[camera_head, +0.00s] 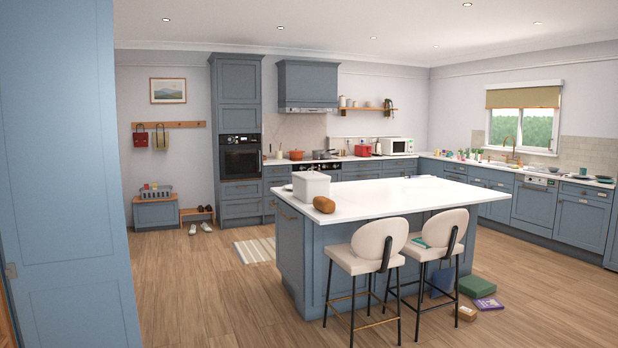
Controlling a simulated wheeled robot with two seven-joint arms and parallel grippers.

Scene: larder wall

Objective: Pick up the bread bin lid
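A white box that looks like the bread bin (311,188) stands on the near left part of the island's white worktop (375,200). Its pale flat top looks like the lid (311,176), seated on the box, but at this size I cannot clearly tell lid from body. A brown loaf of bread (324,204) lies on the worktop just in front of the bin, to its right. Neither of my grippers is in view.
Two cream stools (378,245) (440,235) stand at the island's near side. A green box (476,286), a purple box or book (488,303) and a small brown box (464,312) lie on the floor. A tall blue panel (65,170) fills the left.

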